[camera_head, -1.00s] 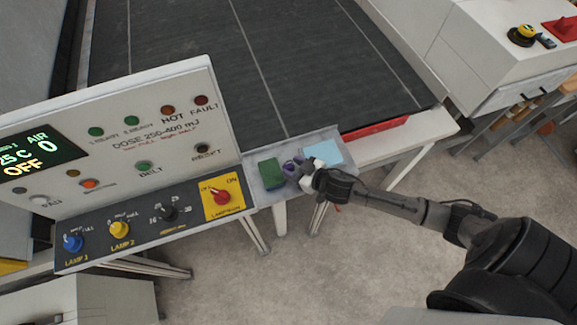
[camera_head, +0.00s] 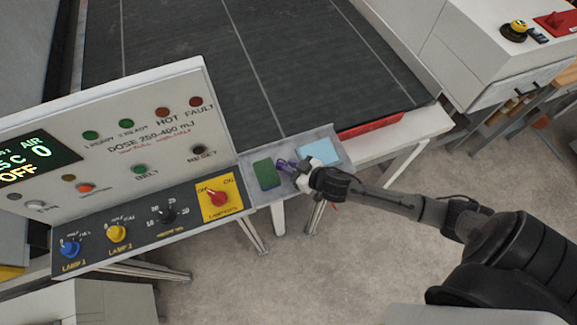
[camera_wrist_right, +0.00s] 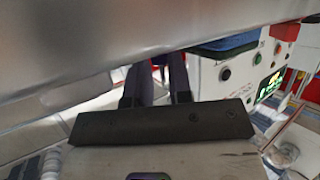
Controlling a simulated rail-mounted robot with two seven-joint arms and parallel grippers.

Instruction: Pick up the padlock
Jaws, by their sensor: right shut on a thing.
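A small purple thing, which I take to be the padlock (camera_head: 284,165), is at the tips of my right gripper (camera_head: 290,167), just right of a green pad (camera_head: 266,173) on the grey shelf (camera_head: 258,198) beside the control panel. My right gripper is shut on it. The padlock is small and partly covered by the fingers, so its shackle cannot be made out. In the right wrist view the two dark fingers (camera_wrist_right: 156,85) stand close together with a narrow gap, and the padlock is not clear there. My left gripper is not in view.
A light-blue pad (camera_head: 319,151) lies on the shelf to the right of my gripper. The control panel (camera_head: 150,100) with knobs and a red switch (camera_head: 216,198) stands to the left. The dark conveyor belt (camera_head: 240,70) lies behind. Open floor (camera_head: 340,270) is in front.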

